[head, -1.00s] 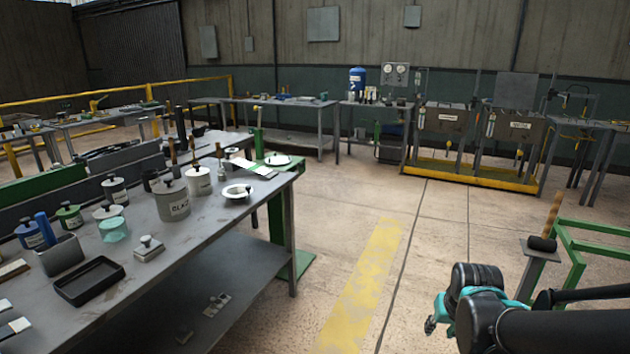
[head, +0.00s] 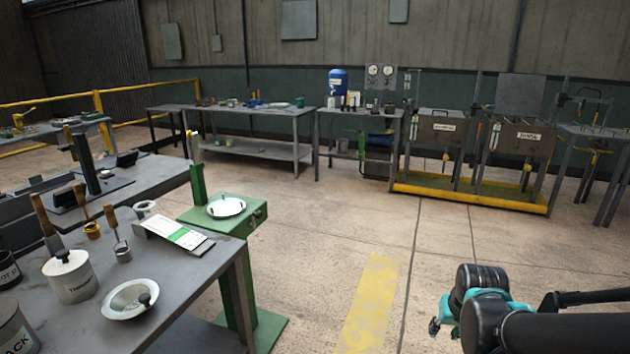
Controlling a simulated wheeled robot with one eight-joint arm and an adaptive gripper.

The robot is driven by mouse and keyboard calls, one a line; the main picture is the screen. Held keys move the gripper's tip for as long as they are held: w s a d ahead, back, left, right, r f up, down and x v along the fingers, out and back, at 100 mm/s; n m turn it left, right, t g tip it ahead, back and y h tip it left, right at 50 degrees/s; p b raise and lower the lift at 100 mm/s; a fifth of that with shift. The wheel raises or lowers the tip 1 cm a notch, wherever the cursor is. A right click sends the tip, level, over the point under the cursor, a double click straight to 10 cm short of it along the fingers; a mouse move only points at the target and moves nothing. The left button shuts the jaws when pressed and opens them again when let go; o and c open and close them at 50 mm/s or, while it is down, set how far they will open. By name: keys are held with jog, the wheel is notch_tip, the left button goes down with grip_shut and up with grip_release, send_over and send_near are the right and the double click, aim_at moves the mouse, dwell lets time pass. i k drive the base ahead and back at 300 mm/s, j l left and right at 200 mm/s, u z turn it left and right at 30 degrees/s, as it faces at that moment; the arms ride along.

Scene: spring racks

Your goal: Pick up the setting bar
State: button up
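I cannot make out a setting bar for certain in the head view. The far racks with yellow bases, the left rack (head: 437,131) and the right rack (head: 521,139), stand against the back wall with labelled grey boxes; thin rods hang on them, too small to tell apart. My gripper (head: 441,326) shows in part at the lower right, teal and dark, in front of my black arm. It is over open floor, far from the racks and benches. Its fingertips are too small and partly hidden to show whether they are open.
A grey bench (head: 190,335) with pots, a white dish (head: 130,298) and wooden-handled tools fills the lower left. A green stand (head: 234,300) with a plate is at its corner. Back tables (head: 255,110) line the wall. The middle floor with a yellow stripe (head: 371,300) is clear.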

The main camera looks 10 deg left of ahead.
aim_at(47, 186)
jog(key=i+z, duration=0.1)
jog(key=i, duration=3.5)
jog(key=i+u, duration=0.4)
jog(key=i+l+u, duration=0.1)
jog(key=i+u, duration=0.3)
jog(key=i+j+u, duration=0.1)
jog(key=u, duration=0.3)
jog(key=i+u, duration=0.2)
jog(key=u, duration=0.2)
jog(key=i+u, duration=0.2)
jog(key=u, duration=0.25)
jog(key=i+u, duration=0.15)
jog(key=u, duration=0.25)
jog(key=i+l+u, duration=0.1)
jog(key=u, duration=0.3)
jog(key=i+l+u, duration=0.2)
jog(key=i+u, duration=0.25)
jog(key=i, duration=0.15)
jog(key=i+l+u, duration=0.95)
jog(key=i+l, duration=0.1)
jog(key=k+l, duration=0.15)
jog(key=k+l+z, duration=0.1)
jog(key=l, duration=0.25)
jog(key=i+l+z, duration=1)
jog(key=i, duration=0.15)
jog(key=i+z, duration=0.3)
jog(key=i, duration=0.15)
